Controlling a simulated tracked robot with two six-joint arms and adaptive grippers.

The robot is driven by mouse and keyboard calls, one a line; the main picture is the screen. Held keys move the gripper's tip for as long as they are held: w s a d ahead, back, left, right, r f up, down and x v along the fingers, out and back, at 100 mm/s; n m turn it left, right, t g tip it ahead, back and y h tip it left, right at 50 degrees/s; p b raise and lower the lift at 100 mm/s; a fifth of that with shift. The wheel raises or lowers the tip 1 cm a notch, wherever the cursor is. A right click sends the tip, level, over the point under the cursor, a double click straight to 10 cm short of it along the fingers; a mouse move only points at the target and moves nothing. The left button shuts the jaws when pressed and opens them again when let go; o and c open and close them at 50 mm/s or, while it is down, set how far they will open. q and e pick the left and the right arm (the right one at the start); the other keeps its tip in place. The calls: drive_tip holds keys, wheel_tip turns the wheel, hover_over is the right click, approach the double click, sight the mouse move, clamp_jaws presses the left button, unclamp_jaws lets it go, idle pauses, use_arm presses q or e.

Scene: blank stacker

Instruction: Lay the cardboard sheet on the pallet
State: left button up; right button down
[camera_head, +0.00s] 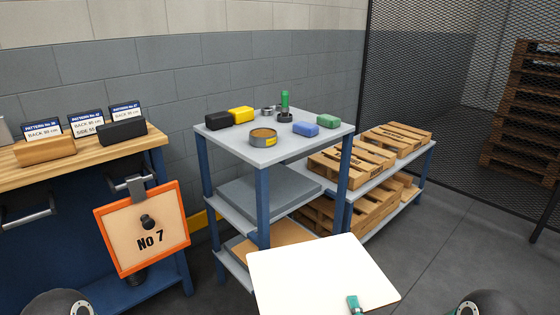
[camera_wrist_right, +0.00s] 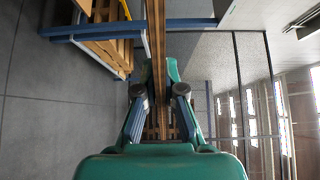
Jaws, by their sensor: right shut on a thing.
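A pale, flat sheet (camera_head: 315,270), which looks like the cardboard sheet, fills the bottom middle of the head view. My right gripper (camera_head: 355,304) is shut on its near edge, with a green fingertip showing on top. In the right wrist view the sheet shows edge-on as a brown strip (camera_wrist_right: 156,45) between the green fingers of my gripper (camera_wrist_right: 155,95). Several small wooden pallets lie on the low rack at right, one (camera_head: 352,163) on its upper shelf. Which pallet is meant I cannot tell. My left gripper is not in view.
A grey shelf stand (camera_head: 220,140) with tins, coloured blocks and a green item on top stands beyond the sheet. A brown board (camera_head: 268,242) lies on its lower shelf. An orange-framed board (camera_head: 150,205) hangs at left below a wooden bench (camera_head: 85,148). Mesh fencing (camera_head: 430,70) stands at right.

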drive_tip(key=shift+d+r+m+h, duration=0.3)
drive_tip(key=shift+d+r+h, duration=0.2)
drive_tip(key=shift+d, duration=0.2)
drive_tip(key=s+r+p, duration=0.2)
drive_tip(key=r+p, duration=0.9)
drive_tip(key=r, duration=0.1)
drive_tip(key=s+r+p, duration=0.2)
drive_tip(key=r+p, duration=1)
drive_tip(key=shift+r, duration=0.15)
drive_tip(key=shift+w+a, duration=0.1)
